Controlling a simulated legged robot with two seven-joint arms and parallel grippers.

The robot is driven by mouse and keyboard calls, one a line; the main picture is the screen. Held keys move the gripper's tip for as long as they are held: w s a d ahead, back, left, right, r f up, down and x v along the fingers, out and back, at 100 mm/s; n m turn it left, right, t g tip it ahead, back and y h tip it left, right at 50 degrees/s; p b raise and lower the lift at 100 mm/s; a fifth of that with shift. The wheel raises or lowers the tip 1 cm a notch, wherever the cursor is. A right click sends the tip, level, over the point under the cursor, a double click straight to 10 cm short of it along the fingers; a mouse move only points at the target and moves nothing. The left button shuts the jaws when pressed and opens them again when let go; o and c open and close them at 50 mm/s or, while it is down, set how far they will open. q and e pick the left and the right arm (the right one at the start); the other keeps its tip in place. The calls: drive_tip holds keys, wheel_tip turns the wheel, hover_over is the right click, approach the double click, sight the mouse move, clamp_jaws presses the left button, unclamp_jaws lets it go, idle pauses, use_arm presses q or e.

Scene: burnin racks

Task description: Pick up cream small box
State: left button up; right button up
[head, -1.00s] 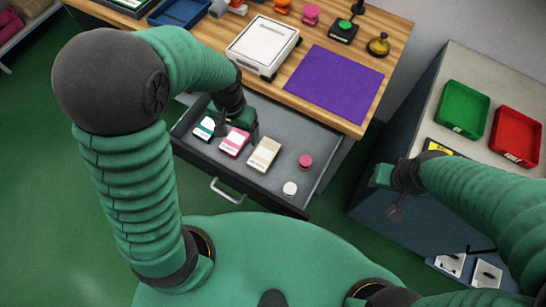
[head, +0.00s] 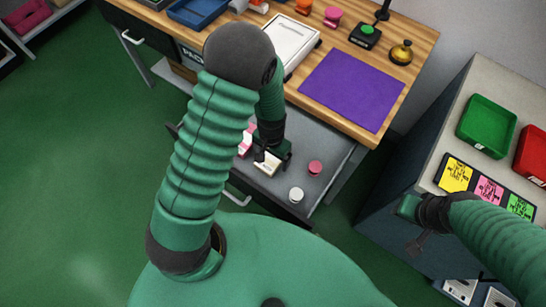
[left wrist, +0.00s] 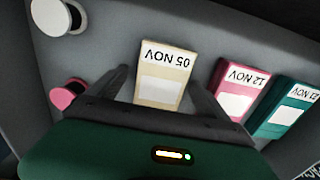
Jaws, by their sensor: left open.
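The cream small box (left wrist: 163,62), marked "05 NOV", lies in the open grey drawer. In the head view the cream box (head: 266,168) is partly covered by my left gripper (head: 270,158). In the left wrist view my left gripper (left wrist: 160,78) is open, with one finger on each side of the cream box, and is not closed on it. My right gripper (head: 416,240) hangs beside the grey cabinet at the right, away from the drawer; its jaws are too small to read.
A pink box (left wrist: 238,92) and a teal box (left wrist: 290,108) lie beside the cream box. A pink round piece (head: 315,167) and a white round piece (head: 296,194) are also in the drawer (head: 322,187). The wooden table (head: 345,125) overhangs its back.

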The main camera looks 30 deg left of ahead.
use_arm(q)
drive_tip(key=shift+d+r, duration=0.1)
drive_tip(key=shift+d, duration=0.05)
drive_tip(key=shift+c, duration=0.3)
drive_tip(key=shift+a, duration=0.35)
drive_tip(key=c, duration=1.2)
drive_tip(key=shift+d, duration=0.1)
drive_tip(key=shift+c, duration=1.4)
drive_tip(key=shift+r, duration=0.1)
